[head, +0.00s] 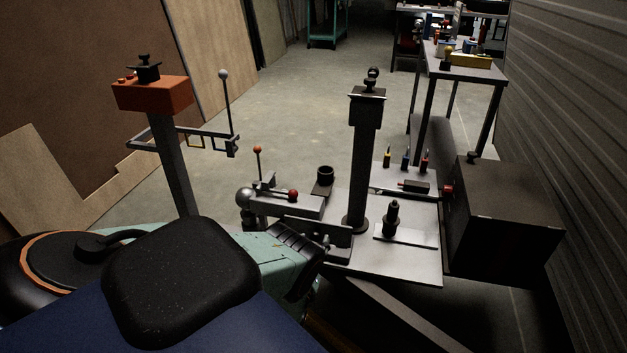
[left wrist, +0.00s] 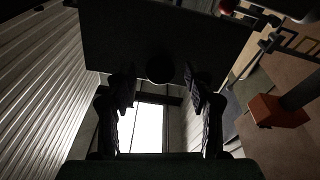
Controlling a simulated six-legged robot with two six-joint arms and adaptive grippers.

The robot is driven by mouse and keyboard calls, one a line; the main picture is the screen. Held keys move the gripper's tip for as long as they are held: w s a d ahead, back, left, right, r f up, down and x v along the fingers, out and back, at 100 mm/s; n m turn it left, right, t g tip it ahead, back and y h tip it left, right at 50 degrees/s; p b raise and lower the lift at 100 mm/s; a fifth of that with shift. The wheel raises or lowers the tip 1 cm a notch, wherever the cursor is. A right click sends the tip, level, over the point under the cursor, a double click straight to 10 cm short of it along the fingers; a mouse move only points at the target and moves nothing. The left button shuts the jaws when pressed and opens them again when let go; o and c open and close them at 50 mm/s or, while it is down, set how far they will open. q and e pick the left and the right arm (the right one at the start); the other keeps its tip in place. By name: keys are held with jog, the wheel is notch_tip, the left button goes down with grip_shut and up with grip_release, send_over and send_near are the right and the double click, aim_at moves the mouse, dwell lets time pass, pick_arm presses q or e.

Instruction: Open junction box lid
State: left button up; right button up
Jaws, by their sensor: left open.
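Past the fingertips is a dark flat panel (left wrist: 120,38) with a round black knob (left wrist: 160,68). A dark box (head: 508,215), perhaps the junction box, stands at the right by the wall, apart from the gripper. A black knob (head: 473,159) sits at its top. No open lid shows. My right gripper is not in view.
An orange box (head: 152,95) on a post stands at left. A black post (head: 361,165) and a ball-ended lever (head: 292,194) stand by the grey plate (head: 420,270). A workbench (head: 455,68) is behind. The floor (head: 290,90) beyond is clear.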

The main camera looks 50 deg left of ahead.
pick_arm(q)
jog(key=v, duration=1.2)
dwell(0.4)
